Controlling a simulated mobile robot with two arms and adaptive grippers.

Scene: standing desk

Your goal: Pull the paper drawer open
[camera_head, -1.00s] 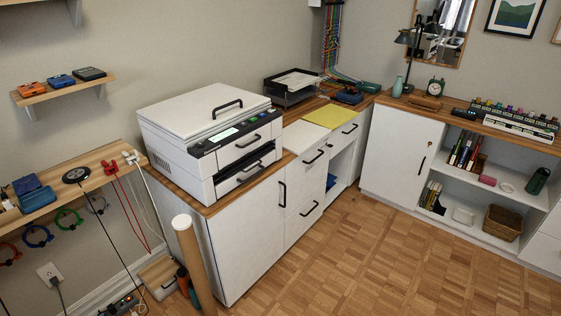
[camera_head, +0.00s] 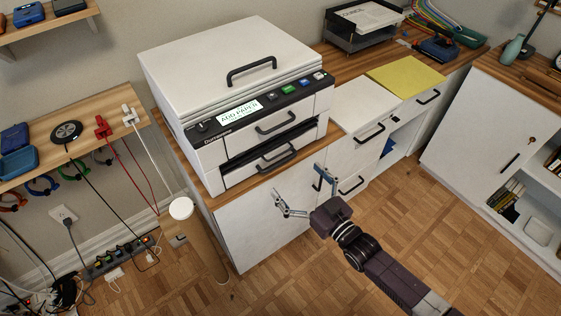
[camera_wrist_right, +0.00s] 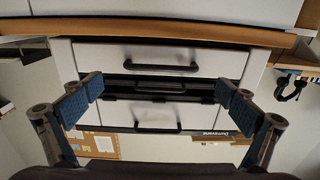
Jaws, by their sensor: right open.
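The white printer (camera_head: 235,100) stands on the wooden desktop, and its display reads "ADD PAPER". Its front has an upper drawer with a dark handle (camera_head: 276,123) and a lower drawer with another handle (camera_head: 278,157); a dark gap lies between them. Both drawers look closed. My right gripper (camera_head: 300,190) is open and empty in front of and below the lower drawer, apart from it. In the right wrist view, which looks upside down, the open fingers (camera_wrist_right: 160,92) frame the printer front, with the lower handle (camera_wrist_right: 160,67) nearer the desktop edge. My left gripper is not in view.
The desktop edge (camera_wrist_right: 160,28) runs just below the drawers. White cabinets (camera_head: 265,222) with handles stand beneath. A yellow folder (camera_head: 405,75) and a black paper tray (camera_head: 362,25) lie to the right. A cardboard tube (camera_head: 195,235) stands at left. The floor in front is clear.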

